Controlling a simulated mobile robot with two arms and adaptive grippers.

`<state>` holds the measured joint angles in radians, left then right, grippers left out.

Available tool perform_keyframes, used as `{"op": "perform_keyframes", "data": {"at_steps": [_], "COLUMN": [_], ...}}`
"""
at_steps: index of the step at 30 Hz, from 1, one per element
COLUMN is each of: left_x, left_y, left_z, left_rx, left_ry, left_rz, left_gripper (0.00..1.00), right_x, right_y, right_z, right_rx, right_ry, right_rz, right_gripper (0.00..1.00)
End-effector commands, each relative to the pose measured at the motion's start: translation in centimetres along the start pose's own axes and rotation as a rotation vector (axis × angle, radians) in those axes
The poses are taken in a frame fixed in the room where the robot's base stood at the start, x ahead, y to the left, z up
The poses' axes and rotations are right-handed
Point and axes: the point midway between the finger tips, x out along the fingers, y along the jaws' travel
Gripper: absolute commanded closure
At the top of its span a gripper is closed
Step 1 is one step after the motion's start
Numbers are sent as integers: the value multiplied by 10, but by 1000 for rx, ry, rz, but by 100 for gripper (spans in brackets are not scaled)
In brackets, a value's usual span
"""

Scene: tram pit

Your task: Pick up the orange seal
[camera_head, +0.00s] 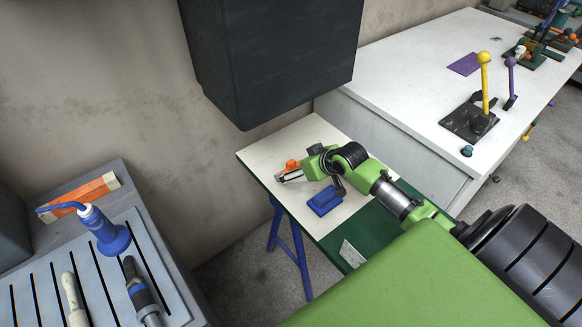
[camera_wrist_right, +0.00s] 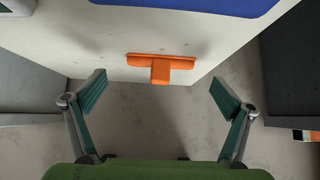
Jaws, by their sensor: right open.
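The orange seal (camera_head: 292,165) is on the small white-topped table, near its far left edge, partly hidden behind my right gripper (camera_head: 289,177). In the right wrist view the orange seal (camera_wrist_right: 160,62) is T-shaped, with a wide thin bar and a short stem pointing toward the gripper. My right gripper (camera_wrist_right: 160,93) is open and empty there. Its two fingers stand wide apart, one to each side of the seal's stem and short of it, with a gap to the seal. My left gripper is in neither view.
A blue block (camera_head: 325,201) lies on the small table (camera_head: 262,155), close to the right arm. A dark box (camera_head: 270,60) hangs above on the wall. A white bench (camera_head: 410,85) with levers stands at right, and a grey slotted rack (camera_head: 150,225) with tools at left.

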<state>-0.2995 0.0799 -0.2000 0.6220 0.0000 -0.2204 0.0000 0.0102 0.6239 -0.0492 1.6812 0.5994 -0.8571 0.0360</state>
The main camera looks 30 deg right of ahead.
Motion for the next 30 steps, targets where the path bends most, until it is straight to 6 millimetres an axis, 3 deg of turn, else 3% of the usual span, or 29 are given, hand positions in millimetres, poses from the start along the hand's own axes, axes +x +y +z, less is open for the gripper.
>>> {"op": "perform_keyframes", "data": {"at_steps": [2, 9, 18, 23, 30], "left_x": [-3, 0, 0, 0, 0], "left_y": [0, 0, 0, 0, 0], "left_z": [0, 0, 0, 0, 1], "left_rx": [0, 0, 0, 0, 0], "left_ry": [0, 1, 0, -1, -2], "left_rz": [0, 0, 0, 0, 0], "left_gripper": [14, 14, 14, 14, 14], "right_x": [8, 36, 39, 39, 39], "right_y": [-1, 0, -1, 0, -1], "right_z": [-12, -10, -10, -10, -9], "right_rx": [1, 1, -1, -1, -1], "right_ry": [3, 0, 0, 0, 0], "right_rz": [-1, -1, 0, 0, 0], "right_gripper": [4, 4, 4, 42, 42]}}
